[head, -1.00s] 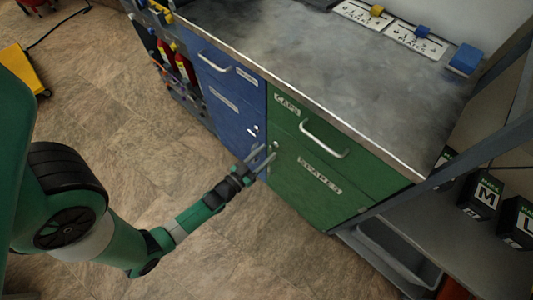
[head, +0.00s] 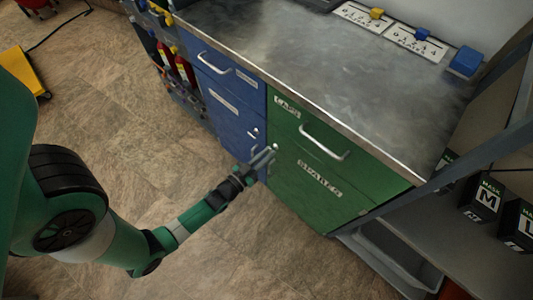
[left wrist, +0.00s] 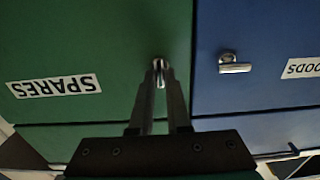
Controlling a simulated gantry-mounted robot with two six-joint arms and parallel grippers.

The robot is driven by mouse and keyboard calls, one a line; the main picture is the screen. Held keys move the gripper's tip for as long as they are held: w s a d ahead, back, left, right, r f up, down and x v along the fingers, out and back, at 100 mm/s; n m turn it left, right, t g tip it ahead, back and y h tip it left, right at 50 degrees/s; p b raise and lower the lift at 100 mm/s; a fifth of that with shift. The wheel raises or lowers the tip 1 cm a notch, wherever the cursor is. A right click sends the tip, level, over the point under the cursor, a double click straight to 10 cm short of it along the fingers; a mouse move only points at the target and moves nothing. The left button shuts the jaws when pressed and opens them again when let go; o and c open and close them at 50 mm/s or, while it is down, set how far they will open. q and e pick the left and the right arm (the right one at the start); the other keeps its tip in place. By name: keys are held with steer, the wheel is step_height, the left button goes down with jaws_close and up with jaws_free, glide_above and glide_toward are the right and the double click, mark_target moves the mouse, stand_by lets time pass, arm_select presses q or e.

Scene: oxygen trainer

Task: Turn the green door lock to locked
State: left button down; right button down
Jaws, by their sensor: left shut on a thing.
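The green cabinet door (head: 310,195) carries a small metal lock (left wrist: 159,80) near its edge by the blue cabinet. In the left wrist view its turn lever points along the fingers, upright in the picture. My left gripper (left wrist: 160,72) is shut on this lever, one finger on each side, and the fingers partly hide it. In the head view my left gripper (head: 266,155) reaches the lock from the lower left. My right gripper is in neither view.
The blue door (left wrist: 250,25) beside it has its own metal lever (left wrist: 235,66), lying sideways in the wrist view. A green drawer with a handle (head: 325,147) is above the door. A grey worktop (head: 300,60) overhangs both cabinets. The floor (head: 140,150) in front is clear.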

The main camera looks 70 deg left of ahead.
arm_select(q)
steer(key=n+p, duration=0.1)
steer(key=n, duration=0.3)
steer(key=shift+a, duration=0.1)
steer(key=shift+a+f+n+p, duration=0.1)
steer(key=shift+n+p, duration=0.5)
steer(key=shift+n, duration=2.9)
steer(key=shift+f+n+p, duration=0.1)
steer(key=shift+n+p, duration=0.45)
steer(key=shift+n, duration=2.95)
steer(key=c, duration=0.9)
jaws_free()
